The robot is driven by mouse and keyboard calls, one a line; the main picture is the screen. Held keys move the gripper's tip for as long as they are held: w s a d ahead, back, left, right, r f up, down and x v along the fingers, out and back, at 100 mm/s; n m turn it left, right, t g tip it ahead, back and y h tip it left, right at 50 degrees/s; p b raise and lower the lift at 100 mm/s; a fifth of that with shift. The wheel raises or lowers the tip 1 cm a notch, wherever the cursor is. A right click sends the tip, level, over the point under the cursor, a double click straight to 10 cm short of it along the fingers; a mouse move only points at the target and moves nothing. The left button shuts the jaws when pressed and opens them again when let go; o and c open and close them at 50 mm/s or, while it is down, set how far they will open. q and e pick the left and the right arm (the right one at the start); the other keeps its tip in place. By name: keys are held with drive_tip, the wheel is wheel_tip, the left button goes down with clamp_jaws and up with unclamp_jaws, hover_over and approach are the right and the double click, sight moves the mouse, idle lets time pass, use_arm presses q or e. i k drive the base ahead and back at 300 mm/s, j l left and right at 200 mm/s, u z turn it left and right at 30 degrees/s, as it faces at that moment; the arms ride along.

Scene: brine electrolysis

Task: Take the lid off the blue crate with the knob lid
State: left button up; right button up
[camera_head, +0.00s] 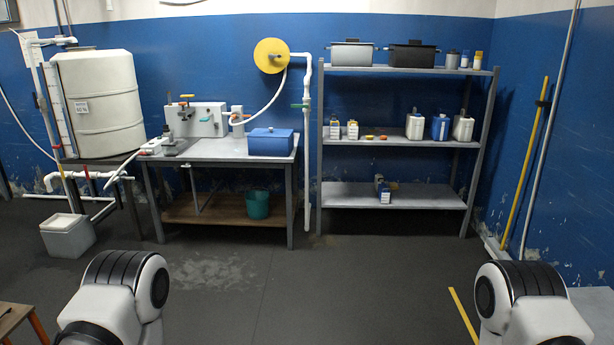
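The blue crate (270,145) stands on the right part of the metal work table, against the back wall side of the room. Its blue lid (271,133) is on top, with a small knob showing near the middle. The crate is well away from me, across open floor. Both my arms show only as white and black links at the bottom left and bottom right. Neither gripper is in view.
The work table (215,152) also carries a white apparatus (196,120). A green bucket (257,204) is on its lower shelf. A white pipe stands between the table and a shelf rack (402,143). A grey bin (68,235) is at left. The middle floor is clear.

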sight(271, 132)
drive_tip(key=i, duration=3.45)
